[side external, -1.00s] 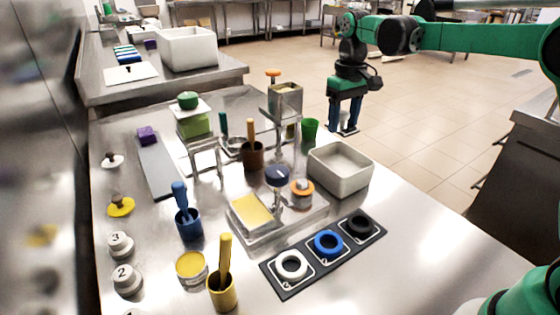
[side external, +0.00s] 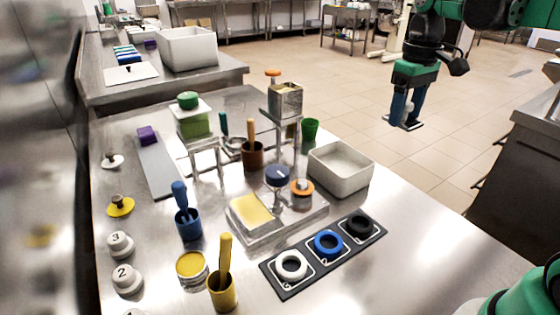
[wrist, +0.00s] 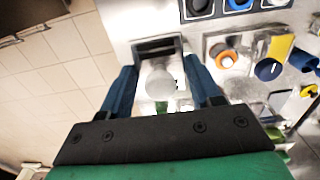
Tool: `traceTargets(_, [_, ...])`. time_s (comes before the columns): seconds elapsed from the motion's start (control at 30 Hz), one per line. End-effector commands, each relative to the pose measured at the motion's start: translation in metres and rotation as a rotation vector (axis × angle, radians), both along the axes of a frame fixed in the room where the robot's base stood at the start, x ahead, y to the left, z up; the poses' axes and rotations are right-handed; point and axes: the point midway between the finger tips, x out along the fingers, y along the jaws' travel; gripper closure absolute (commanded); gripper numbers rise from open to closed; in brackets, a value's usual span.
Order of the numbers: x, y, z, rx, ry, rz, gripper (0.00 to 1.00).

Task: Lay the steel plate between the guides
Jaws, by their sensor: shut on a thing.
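My gripper (side external: 405,115) is off the right side of the table, above the tiled floor. It is shut on a small flat steel plate (side external: 411,125), which lies roughly level at the fingertips. In the wrist view, the fingers of my gripper (wrist: 159,78) flank a pale round knob (wrist: 158,84), and a dark, light-edged part of the plate (wrist: 157,44) shows beyond it. A steel stand (side external: 285,143) carries an open box; a low base with a yellow pad (side external: 252,211) is in front of it. I cannot tell which parts are the guides.
A white bin (side external: 324,176) stands at the table's right edge. A dark panel with white, blue and black rings (side external: 328,246) lies in front. Pots with tools, a yellow cup (side external: 222,291) and numbered knobs (side external: 120,245) crowd the left and front. The front right tabletop is bare.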

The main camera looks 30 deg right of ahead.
Motion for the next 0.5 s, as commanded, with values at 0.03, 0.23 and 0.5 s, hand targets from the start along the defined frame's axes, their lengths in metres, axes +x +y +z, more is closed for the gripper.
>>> traceTargets(0.03, [-0.001, -0.003, -0.005, 0.000, 0.000, -0.002, 1.00])
traceTargets(0.23, [-0.001, -0.003, -0.048, 0.000, 0.000, 0.001, 1.00])
traceTargets(0.5, [-0.001, -0.002, -0.110, 0.000, 0.000, 0.001, 1.00])
